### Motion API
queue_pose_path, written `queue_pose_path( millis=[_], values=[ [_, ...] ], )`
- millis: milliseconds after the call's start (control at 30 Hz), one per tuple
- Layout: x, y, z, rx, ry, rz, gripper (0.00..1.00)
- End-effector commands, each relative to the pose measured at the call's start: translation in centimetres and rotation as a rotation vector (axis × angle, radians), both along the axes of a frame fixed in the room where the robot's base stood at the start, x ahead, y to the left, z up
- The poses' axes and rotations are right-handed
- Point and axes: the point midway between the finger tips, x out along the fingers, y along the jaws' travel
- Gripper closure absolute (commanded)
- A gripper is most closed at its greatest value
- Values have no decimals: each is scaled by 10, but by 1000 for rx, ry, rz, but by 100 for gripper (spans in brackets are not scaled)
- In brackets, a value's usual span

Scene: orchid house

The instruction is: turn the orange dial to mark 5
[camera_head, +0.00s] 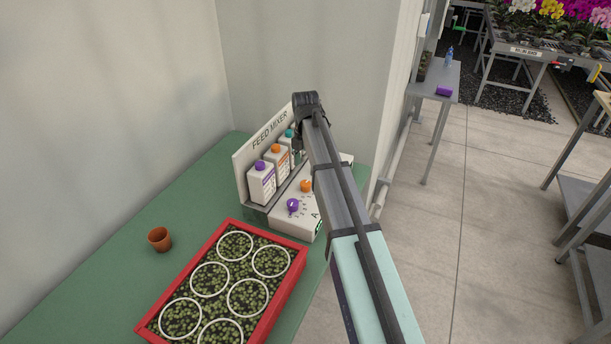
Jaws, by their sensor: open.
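The orange dial (306,185) sits on the sloping white front panel of the feed mixer (309,222), close to the left edge of my arm. Small marks around the dial are too small to read, so its setting cannot be told. A purple dial (292,206) is nearer the front on the same panel. My arm reaches in from the lower right and crosses over the right part of the mixer, hiding some of it. Its dark far end is above the mixer's back. My gripper's fingers do not show.
Bottles with purple (262,182), orange (279,160) and teal caps stand behind the panel, before the "FEED MIXER" board (268,132). A red tray (299,271) with white rings and a terracotta pot (160,239) are on the green bench (116,275). A wall stands behind.

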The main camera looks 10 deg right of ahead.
Motion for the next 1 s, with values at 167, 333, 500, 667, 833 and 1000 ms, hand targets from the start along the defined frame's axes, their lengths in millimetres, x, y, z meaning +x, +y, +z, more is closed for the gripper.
queue_pose_path(
  millis=[167, 333, 500, 667, 833, 1000],
  values=[
    [1, 0, 30, 0, -1, 0, 34],
    [0, 0, 45, 0, 0, 1, 34],
    [0, 0, 49, 0, 1, 1, 34],
    [0, 0, 48, 0, 1, 1, 34],
    [1, -6, 41, -2, -5, -16, 34],
    [9, -43, 3, -12, -54, -119, 34]
  ],
)
